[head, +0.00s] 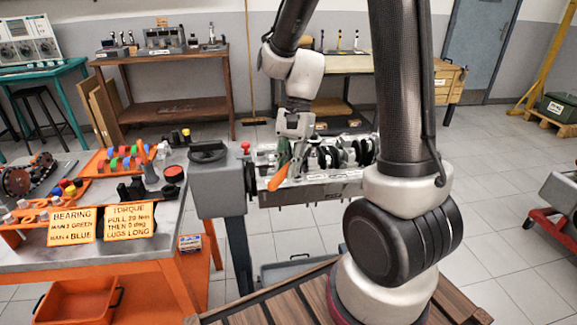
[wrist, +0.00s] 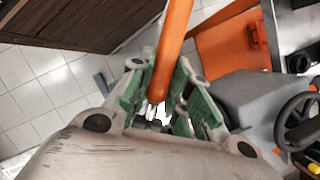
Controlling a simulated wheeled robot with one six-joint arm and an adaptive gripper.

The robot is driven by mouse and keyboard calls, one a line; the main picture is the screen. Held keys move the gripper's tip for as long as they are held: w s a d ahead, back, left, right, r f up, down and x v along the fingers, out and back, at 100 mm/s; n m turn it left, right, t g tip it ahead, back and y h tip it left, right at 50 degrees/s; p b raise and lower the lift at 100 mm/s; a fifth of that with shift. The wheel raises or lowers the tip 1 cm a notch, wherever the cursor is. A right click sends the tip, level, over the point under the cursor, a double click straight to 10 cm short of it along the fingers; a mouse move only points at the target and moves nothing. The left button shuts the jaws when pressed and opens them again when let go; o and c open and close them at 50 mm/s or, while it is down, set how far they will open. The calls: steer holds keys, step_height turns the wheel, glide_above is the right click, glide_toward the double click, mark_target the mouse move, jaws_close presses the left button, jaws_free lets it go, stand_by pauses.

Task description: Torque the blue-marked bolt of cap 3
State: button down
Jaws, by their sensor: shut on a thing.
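My gripper (head: 290,152) is over the left part of the engine block (head: 312,192), shut on an orange-handled tool (head: 279,178). In the wrist view, the orange handle (wrist: 172,42) runs between the green-padded fingers of my gripper (wrist: 158,90). The tool's working end is hidden, so I cannot tell whether it touches a bolt. The block lies on its stand with dark crankshaft parts (head: 325,157) and light caps along its top. Cap 3 and the blue-marked bolt cannot be told apart at this size.
A grey stand head with a black handwheel (head: 208,153) adjoins the block's left end. An orange-and-grey workbench (head: 150,215) at left carries coloured parts and two yellow cards (head: 128,221). A grey bin (head: 290,268) lies below the block.

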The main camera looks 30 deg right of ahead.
steer(key=shift+w, duration=0.1)
steer(key=shift+w+a+m, duration=0.45)
steer(key=shift+w+m, duration=0.15)
steer(key=shift+w+a, duration=0.1)
steer(key=shift+w, duration=0.1)
steer(key=shift+w+a+m+t, duration=0.3)
steer(key=shift+w+m, duration=0.25)
steer(key=shift+m, duration=0.05)
steer(key=shift+w+a, duration=0.1)
steer(key=shift+w, duration=0.15)
stand_by(0.8)
steer(key=shift+w+a+m+t+y, duration=0.2)
steer(key=shift+w+a+m+t, duration=0.1)
steer(key=shift+w+m, duration=0.5)
steer(key=shift+w+a+m+t+y, duration=0.25)
steer(key=shift+w+m, duration=0.35)
steer(key=shift+w, duration=0.35)
stand_by(3.7)
